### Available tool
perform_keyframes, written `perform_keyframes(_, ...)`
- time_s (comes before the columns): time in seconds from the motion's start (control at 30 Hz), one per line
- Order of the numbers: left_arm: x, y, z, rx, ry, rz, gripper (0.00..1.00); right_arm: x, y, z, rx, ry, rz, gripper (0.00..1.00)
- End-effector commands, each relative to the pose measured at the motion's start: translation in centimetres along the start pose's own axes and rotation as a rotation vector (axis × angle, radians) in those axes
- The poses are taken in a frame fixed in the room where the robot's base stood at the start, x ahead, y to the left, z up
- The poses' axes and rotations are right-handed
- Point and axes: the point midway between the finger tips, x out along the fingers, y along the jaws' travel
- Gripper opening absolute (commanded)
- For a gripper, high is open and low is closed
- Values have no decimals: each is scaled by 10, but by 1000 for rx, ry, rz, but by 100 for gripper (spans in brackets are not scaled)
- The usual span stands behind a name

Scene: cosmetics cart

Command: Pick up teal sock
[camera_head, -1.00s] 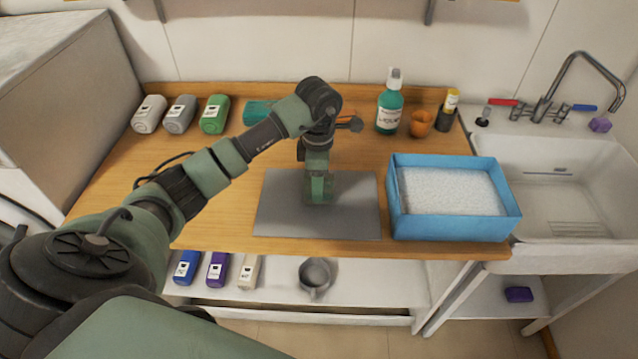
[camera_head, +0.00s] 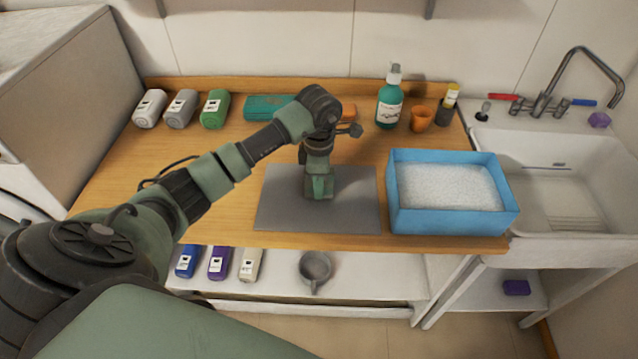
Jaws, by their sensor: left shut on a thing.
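My left gripper (camera_head: 319,190) points down over the grey mat (camera_head: 270,213) in the middle of the wooden worktop. It is shut on a small teal-green thing, mostly hidden by the gripper. I cannot tell from its shape whether it is the teal sock. Another teal thing (camera_head: 268,106) lies at the back of the worktop, partly behind my left arm. My right gripper is not in view.
A blue box (camera_head: 440,222) with white filling stands right of the mat. A teal bottle (camera_head: 390,105), an orange cup (camera_head: 421,118) and several small bottles line the back. The white sink (camera_head: 562,195) is at the right. The front-left worktop is clear.

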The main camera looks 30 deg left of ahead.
Motion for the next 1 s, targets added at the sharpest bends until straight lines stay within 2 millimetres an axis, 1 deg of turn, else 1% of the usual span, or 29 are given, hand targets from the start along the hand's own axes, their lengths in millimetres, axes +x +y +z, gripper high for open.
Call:
perform_keyframes(0.17, -13, 1, 1, 1, -2, 4, 0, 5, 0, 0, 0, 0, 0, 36)
perform_keyframes(0.27, -29, 2, 0, 1, -2, 7, 0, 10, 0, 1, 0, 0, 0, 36)
perform_keyframes(0.37, -52, 2, 0, 0, -3, 8, 0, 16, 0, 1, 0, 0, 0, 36)
perform_keyframes(0.47, -82, 2, 1, 0, -4, 10, 0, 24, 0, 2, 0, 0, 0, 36)
perform_keyframes(0.5, -97, 3, 0, 1, -3, 11, 0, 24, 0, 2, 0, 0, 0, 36)
perform_keyframes(0.57, -117, 3, 0, 0, -2, 11, 0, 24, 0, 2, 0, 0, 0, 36)
perform_keyframes(0.6, -130, 3, -1, -1, 0, 12, 0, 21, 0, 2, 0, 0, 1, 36)
perform_keyframes(0.7, -155, 2, -1, -2, 0, 9, 0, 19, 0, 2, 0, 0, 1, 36)
perform_keyframes(0.83, -178, 1, -1, -2, 0, 5, 0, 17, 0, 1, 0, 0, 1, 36)
perform_keyframes(1.0, -194, 1, 0, -1, 0, 2, 0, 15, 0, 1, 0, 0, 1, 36)
